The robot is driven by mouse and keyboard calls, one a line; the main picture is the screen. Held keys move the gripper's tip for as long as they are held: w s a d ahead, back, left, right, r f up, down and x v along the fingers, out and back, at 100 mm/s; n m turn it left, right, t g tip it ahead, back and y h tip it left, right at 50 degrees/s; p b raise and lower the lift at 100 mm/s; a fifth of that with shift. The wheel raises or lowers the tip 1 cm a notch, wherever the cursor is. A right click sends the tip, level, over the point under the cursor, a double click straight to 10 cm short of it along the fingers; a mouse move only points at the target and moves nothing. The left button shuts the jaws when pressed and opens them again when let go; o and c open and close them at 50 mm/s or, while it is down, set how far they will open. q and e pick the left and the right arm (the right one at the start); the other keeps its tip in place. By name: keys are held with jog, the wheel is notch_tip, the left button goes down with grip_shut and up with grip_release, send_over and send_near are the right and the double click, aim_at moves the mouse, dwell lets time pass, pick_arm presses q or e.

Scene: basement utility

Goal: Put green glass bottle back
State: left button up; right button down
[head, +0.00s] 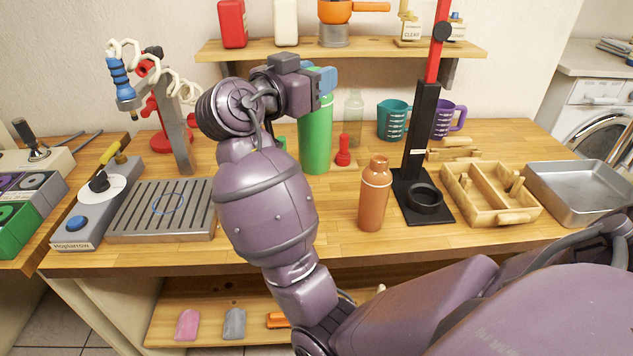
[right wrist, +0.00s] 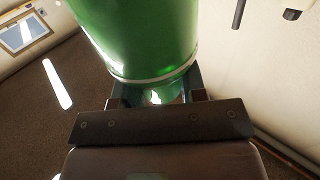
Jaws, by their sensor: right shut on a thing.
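A tall green bottle (head: 316,138) is upright over the back middle of the workbench in the head view. My right gripper (head: 322,80) is at its top end, with the fingers shut on its narrow neck. In the right wrist view, the green bottle (right wrist: 140,40) fills the upper middle, with a silvery ring near the fingers (right wrist: 158,92). I cannot tell whether its base touches the bench. A pale, see-through greenish bottle (head: 353,112) stands just right of it. My left gripper is not in view.
A red small object (head: 343,152) and a copper bottle (head: 375,195) are near the green bottle. A black stand (head: 424,160), wooden tray (head: 500,217) and metal pan (head: 590,200) are right. A wall shelf (head: 375,51) is above. Bare bench (head: 335,220) lies in front.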

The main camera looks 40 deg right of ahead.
aim_at(315, 166)
notch_tip(315, 166, down, 13)
jog(key=shift+r+b, duration=0.15)
jog(key=shift+b, duration=0.35)
jog(key=shift+f, duration=2.1)
jog(key=shift+f, duration=0.1)
jog(key=shift+f+b, duration=0.1)
jog(key=shift+b, duration=0.25)
jog(key=c, duration=0.7)
grip_release()
